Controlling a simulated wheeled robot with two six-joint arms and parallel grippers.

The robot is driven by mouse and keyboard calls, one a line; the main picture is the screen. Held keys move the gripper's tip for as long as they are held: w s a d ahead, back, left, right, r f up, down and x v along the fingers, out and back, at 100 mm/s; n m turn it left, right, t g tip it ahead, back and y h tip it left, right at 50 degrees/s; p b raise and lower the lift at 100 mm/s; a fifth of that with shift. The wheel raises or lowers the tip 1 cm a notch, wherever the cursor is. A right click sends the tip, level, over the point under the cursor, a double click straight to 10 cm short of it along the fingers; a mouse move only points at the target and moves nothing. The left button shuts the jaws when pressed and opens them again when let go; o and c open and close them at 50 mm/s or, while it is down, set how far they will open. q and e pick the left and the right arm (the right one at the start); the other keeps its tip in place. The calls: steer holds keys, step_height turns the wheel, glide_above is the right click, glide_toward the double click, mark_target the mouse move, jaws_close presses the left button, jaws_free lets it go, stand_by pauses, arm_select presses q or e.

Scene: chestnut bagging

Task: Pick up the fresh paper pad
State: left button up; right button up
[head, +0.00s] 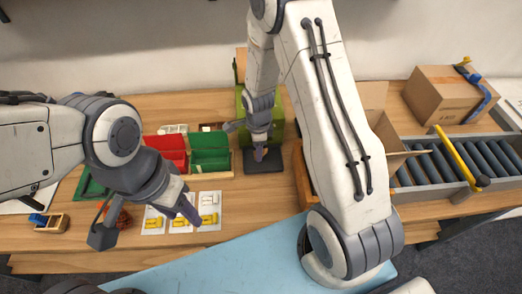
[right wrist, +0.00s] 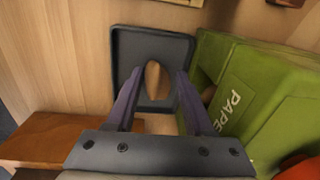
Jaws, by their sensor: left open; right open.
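No thing in view can be made out for certain as a fresh paper pad. A green box (right wrist: 262,98) lettered "PAPE" stands to the right in the right wrist view, and the same green box shows in the head view (head: 275,104). A dark square tray (right wrist: 122,50) with a rounded rim and a tan oval in its middle lies beside it; it also shows in the head view (head: 264,167). My right gripper (right wrist: 158,85) is open and empty, its fingers over the tray. My left gripper (head: 188,208) is open, above the white cards.
A red bin (head: 166,146) and a green bin (head: 210,142) sit left of the tray. White cards with yellow pieces (head: 209,218) lie in front. A roller conveyor (head: 440,166) and a cardboard box (head: 440,98) are at the right. A small wooden holder (head: 52,226) is far left.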

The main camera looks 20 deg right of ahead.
steer(key=shift+w+f, duration=0.1)
steer(key=shift+f, duration=0.75)
jaws_close()
steer(key=shift+r, duration=0.1)
